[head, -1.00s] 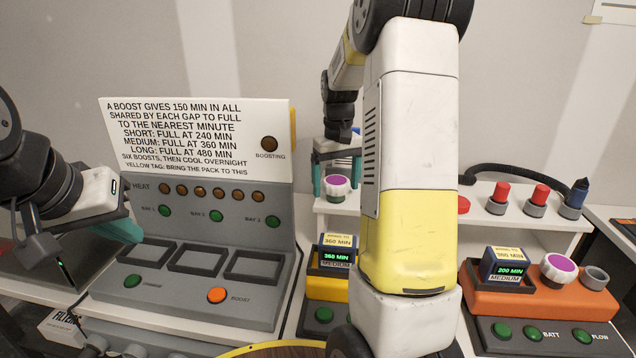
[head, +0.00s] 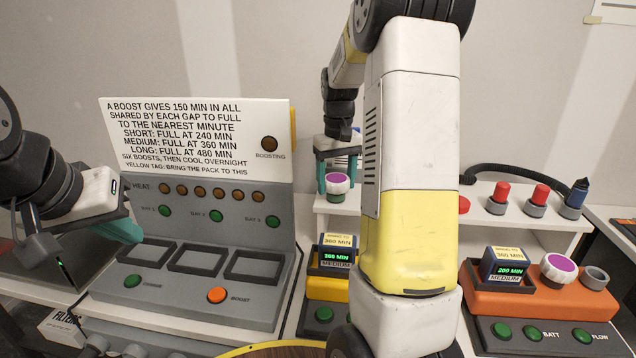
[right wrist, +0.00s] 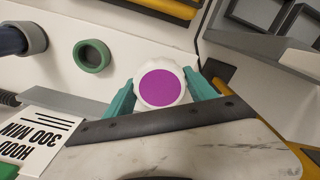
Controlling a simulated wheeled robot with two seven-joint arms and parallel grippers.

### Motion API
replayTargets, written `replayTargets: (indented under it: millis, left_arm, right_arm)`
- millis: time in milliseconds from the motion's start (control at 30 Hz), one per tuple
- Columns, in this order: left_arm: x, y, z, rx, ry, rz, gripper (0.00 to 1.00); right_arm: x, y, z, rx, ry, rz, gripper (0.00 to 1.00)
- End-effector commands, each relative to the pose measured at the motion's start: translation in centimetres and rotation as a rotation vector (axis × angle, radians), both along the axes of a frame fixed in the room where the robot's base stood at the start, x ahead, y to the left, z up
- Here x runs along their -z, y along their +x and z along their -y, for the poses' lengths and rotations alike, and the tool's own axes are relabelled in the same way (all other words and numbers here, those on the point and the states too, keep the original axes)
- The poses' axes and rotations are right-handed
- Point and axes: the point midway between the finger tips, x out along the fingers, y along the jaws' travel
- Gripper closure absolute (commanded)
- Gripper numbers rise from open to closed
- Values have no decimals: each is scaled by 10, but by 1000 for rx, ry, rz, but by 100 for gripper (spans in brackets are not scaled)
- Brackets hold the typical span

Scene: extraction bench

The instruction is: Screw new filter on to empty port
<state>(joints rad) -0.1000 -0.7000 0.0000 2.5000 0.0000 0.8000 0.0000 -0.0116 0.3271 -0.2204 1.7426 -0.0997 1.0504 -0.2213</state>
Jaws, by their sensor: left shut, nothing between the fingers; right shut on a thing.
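My right gripper (head: 337,183) is shut on a white filter with a purple top (head: 338,181) at the shelf behind the yellow unit. In the head view a green base shows directly under the filter; I cannot tell whether they touch. In the right wrist view the filter (right wrist: 160,86) sits between the teal fingertips. The orange unit (head: 535,299) at the right has an empty grey port (head: 596,276) beside another purple-topped filter (head: 559,268). My left gripper (head: 128,231) is shut and empty in front of the grey charging panel.
The shelf (head: 520,218) holds several red-topped pieces and a blue pointed piece (head: 577,192) in grey rings. An empty green ring (right wrist: 92,55) shows in the right wrist view. Battery packs sit in the yellow unit (head: 328,288) and the orange unit. My right arm hides the middle.

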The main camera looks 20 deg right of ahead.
Motion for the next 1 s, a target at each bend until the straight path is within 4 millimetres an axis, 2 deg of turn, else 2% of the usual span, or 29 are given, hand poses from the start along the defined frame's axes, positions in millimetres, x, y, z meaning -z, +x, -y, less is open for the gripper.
replayTargets:
  millis: [1000]
  left_arm:
    - [0, 0, 0, 0, 0, 0, 100]
  right_arm:
    - [-31, 1, 0, 0, 0, 2, 92]
